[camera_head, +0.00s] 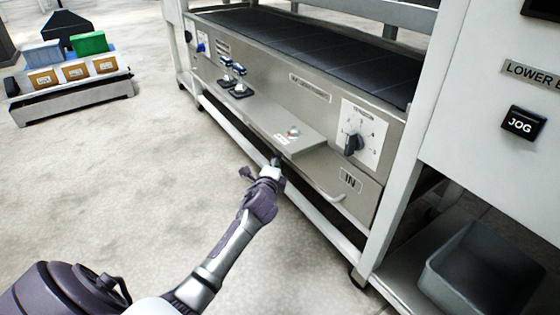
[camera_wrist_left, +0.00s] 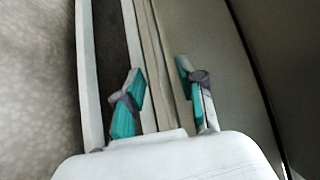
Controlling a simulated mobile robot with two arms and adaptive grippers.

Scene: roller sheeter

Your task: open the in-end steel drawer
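The in-end steel drawer (camera_head: 364,200) is a grey metal front with an "IN" label (camera_head: 350,180), low on the machine below the dial. It looks shut. Its pale curved handle (camera_head: 326,190) sticks out at the label's left. My left gripper (camera_head: 261,168) is to the left of the handle, near the machine's lower edge and apart from the handle. In the left wrist view the two teal-padded fingers (camera_wrist_left: 160,78) are spread with nothing gripped. A beige panel edge (camera_wrist_left: 152,50) runs behind them. The handle cannot be made out there. My right gripper is not in view.
A small shelf (camera_head: 305,136) juts out above the gripper. A white leg (camera_head: 398,205) stands right of the drawer, with a grey bin (camera_head: 440,268) beyond. A white rail (camera_head: 320,225) runs below. The floor (camera_head: 150,180) at left is clear up to a cart (camera_head: 70,102).

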